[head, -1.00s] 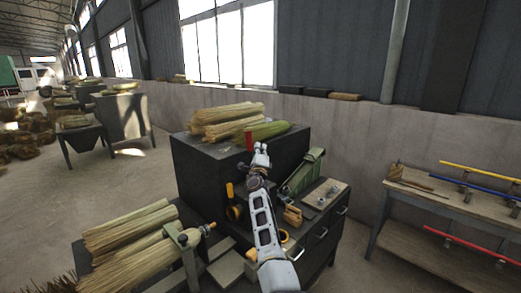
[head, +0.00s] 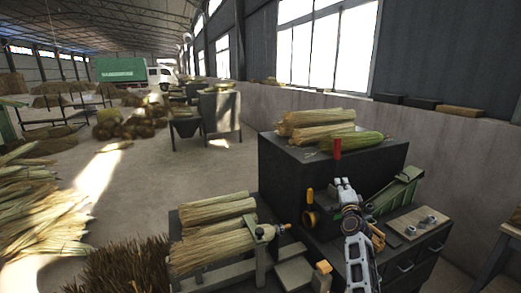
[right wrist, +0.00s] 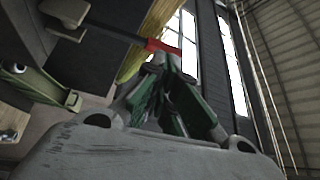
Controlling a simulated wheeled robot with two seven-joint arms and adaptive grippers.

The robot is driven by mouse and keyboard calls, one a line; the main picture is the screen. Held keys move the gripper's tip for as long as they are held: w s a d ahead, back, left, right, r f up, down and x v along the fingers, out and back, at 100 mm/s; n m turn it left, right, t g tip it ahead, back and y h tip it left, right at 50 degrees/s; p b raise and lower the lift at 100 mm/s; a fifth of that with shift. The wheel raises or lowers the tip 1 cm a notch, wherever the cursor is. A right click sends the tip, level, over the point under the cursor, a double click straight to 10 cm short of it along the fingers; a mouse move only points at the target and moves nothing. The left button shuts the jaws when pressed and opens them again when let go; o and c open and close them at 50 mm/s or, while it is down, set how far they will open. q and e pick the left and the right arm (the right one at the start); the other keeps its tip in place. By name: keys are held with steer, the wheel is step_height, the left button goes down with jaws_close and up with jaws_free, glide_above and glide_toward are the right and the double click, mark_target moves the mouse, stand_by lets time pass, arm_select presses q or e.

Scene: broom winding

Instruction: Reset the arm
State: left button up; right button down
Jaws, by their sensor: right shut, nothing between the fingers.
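My right arm comes in at the bottom right of the head view, with its right gripper (head: 343,184) in front of the dark winding machine (head: 285,175). The gripper is shut and empty. It appears just below a red-handled lever (head: 337,147) on the machine, with a small gap between them in the picture. In the right wrist view the closed green-and-grey fingers (right wrist: 168,60) point up, and the red handle (right wrist: 160,46) shows beyond their tips. My left gripper is not in view.
Straw bundles (head: 315,128) lie on the machine top. More bundles (head: 212,235) lie on a lower bench at its left. A green angled part (head: 395,192) and a drawer cabinet (head: 415,250) stand right of the arm. Open floor (head: 130,180) lies to the left.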

steer(key=s+a+f+n+g+y, duration=0.2)
steer(key=s+a+f+n+g, duration=0.15)
steer(key=s+f, duration=0.35)
steer(key=s+a+f+n+g+y, duration=0.1)
steer(key=s+a+f+n+g, duration=0.1)
steer(key=s+f+n, duration=0.45)
steer(key=s+a+f+n+g+y, duration=0.2)
steer(key=s+a+f+n+g, duration=0.1)
steer(key=s+f, duration=0.5)
steer(key=s+a+f+n+g+h, duration=0.1)
steer(key=s+f+n+g, duration=0.2)
steer(key=s, duration=1.1)
steer(key=s+a+f+n+g+h, duration=0.1)
steer(key=s+n+g, duration=0.3)
steer(key=s, duration=1.1)
step_height(320, 180, down, 33)
steer(key=s+g, duration=0.2)
steer(key=s+d+f, duration=0.2)
steer(key=s+f, duration=0.8)
steer(key=s, duration=0.1)
steer(key=s+d+f+g, duration=0.1)
steer(key=s+d+f, duration=0.1)
steer(key=s+f, duration=0.8)
steer(key=shift+s+f+m+h, duration=0.15)
steer(key=shift+s+m+h, duration=0.15)
steer(key=shift+s, duration=0.65)
